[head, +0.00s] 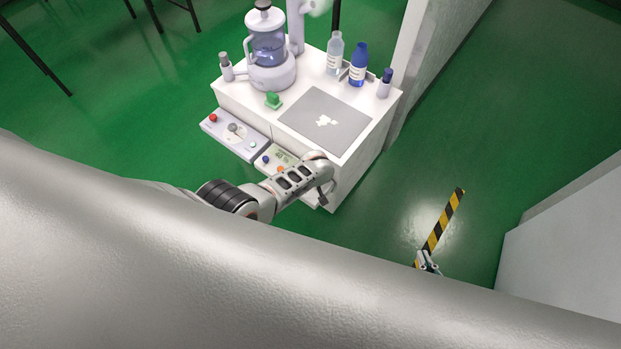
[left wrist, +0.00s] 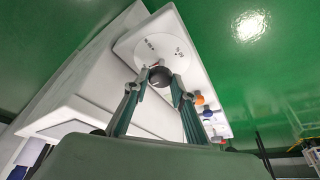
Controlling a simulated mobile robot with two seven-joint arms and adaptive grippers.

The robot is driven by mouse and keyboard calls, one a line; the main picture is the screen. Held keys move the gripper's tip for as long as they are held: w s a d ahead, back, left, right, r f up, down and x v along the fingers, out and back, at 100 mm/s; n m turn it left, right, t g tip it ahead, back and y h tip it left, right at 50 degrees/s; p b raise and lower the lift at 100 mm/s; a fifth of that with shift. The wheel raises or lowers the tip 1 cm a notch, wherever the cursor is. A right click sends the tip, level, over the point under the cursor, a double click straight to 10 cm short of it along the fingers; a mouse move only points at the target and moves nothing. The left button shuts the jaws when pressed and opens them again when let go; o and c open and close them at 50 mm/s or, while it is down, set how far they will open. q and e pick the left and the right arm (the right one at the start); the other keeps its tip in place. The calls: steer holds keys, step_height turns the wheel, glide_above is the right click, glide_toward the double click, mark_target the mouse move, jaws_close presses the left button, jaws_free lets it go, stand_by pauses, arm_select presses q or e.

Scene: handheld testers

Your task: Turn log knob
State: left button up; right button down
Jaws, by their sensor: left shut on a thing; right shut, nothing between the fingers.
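A dark round knob (left wrist: 160,77) stands on a white panel (left wrist: 140,30) in the left wrist view. In the head view my left arm reaches the right end of the front panel with the small display (head: 281,153) and hides the knob. My right gripper (head: 428,263) is shut and empty, low on the right, well apart from the cabinet.
Another panel (head: 215,128) has a red button. A yellow-black strip (head: 445,220) lies near my right gripper.

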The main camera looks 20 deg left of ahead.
arm_select(q)
steer(key=shift+s+f, duration=0.1)
stand_by(0.3)
steer(key=o, duration=1.1)
